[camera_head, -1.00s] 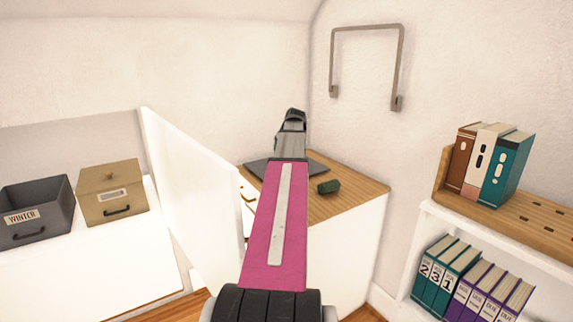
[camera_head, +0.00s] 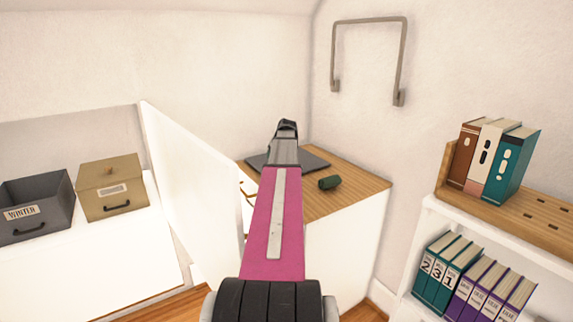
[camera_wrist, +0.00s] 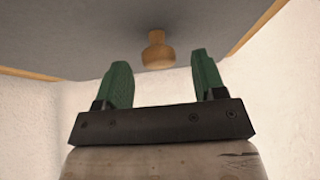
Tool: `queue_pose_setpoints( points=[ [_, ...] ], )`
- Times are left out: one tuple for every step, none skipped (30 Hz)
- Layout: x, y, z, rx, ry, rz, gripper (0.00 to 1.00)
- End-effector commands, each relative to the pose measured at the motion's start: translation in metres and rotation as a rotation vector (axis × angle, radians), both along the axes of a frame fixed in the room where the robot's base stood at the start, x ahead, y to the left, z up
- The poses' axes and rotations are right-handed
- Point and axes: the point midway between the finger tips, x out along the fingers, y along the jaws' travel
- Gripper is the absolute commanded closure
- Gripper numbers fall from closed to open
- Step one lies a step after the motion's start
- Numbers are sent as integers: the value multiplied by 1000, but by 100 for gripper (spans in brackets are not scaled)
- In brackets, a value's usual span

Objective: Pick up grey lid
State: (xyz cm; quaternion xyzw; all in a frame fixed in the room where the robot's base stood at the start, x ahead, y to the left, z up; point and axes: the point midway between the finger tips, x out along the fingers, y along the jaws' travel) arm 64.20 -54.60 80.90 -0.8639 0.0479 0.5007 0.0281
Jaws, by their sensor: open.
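The grey lid (camera_head: 315,160) lies flat on the wooden cabinet top near the wall corner. My arm and gripper hide its middle in the head view. In the wrist view the lid (camera_wrist: 90,40) fills the top of the picture, with its round wooden knob (camera_wrist: 157,50) showing. My gripper (camera_wrist: 160,65) is open, with its two green fingers apart and the knob in the gap between them in the picture. I cannot tell whether the fingertips reach the knob. In the head view my gripper (camera_head: 287,127) is over the lid.
A small dark green object (camera_head: 329,183) lies on the cabinet top (camera_head: 350,187), right of my arm. A white panel (camera_head: 190,180) stands at left. Beyond it are an open grey box (camera_head: 40,225) and a tan lidded box (camera_head: 112,190). Shelves with books (camera_head: 495,160) stand at right.

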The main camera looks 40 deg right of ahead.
Motion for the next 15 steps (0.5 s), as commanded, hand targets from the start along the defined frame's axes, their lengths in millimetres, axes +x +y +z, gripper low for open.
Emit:
queue_pose_setpoints(
  points=[
    [4, -1, -7, 0, 1, 0, 36],
    [5, -1, -9, 0, 0, 0, 36],
    [6, -1, -11, -1, 0, 0, 36],
    [7, -1, -12, -1, 0, 0, 36],
    [7, -1, -12, -1, -1, 0, 36],
    [7, -1, -12, -1, -1, 0, 36],
    [7, -1, -12, -1, -1, 0, 36],
    [7, -1, -12, -1, -1, 0, 36],
    [6, -1, -12, -1, -1, 0, 36],
    [6, -1, -12, -1, -1, 0, 36],
    [6, -1, -12, -1, -1, 0, 46],
    [6, -1, -12, -1, -1, 0, 59],
    [6, -1, -12, -1, -1, 0, 69],
    [6, -1, -12, -1, -1, 0, 78],
    [6, -1, -12, -1, -1, 0, 90]
  ],
)
